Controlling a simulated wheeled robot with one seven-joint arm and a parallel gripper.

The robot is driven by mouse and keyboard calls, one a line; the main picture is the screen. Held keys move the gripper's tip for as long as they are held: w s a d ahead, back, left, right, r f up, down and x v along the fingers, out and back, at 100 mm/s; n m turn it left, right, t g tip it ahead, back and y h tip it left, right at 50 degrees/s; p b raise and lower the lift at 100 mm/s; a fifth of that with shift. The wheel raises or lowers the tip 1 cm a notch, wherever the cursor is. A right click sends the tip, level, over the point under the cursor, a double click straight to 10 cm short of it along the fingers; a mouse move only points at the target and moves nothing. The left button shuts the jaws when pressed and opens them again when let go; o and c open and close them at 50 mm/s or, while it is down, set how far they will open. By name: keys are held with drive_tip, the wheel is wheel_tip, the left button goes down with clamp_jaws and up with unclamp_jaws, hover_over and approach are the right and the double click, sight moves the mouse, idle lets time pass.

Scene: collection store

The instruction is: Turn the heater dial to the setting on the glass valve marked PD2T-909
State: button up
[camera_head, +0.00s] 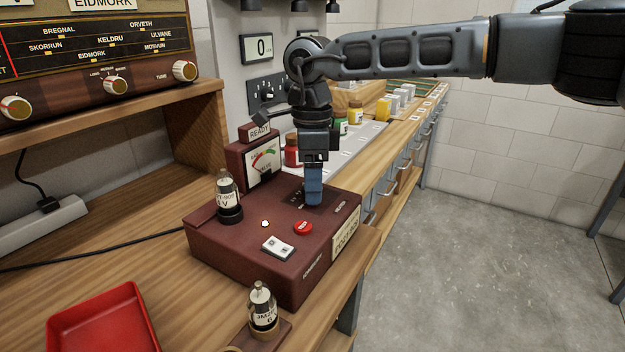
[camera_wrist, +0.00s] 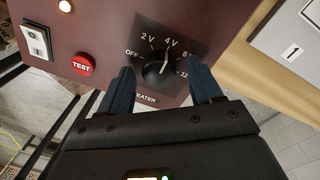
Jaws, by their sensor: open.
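The heater dial (camera_wrist: 160,70) is a black knob on the maroon tester (camera_head: 260,240), with marks OFF, 2V, 4V, 6 and 12. Its white pointer line appears to point at about 4V. My gripper (camera_wrist: 163,88) is open, with its blue fingers on either side of the dial; contact with it is unclear. In the head view my gripper (camera_head: 314,200) points down and hides the dial. A glass valve (camera_head: 228,192) stands upright in the tester's socket; its label ends in "-909" above a "V" line whose number I cannot read clearly.
A second glass valve (camera_head: 262,306) stands in front of the tester, its label unlike PD2T-909. The red TEST button (camera_head: 303,227) and white switch (camera_head: 278,246) are on the tester's top. A meter (camera_head: 263,164) stands behind. A red tray (camera_head: 103,322) lies front left.

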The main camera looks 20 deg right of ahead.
drive_tip(key=r, duration=0.7)
drive_tip(key=shift+w+d+r, duration=0.1)
drive_tip(key=shift+w+r, duration=0.1)
drive_tip(key=shift+r, duration=0.2)
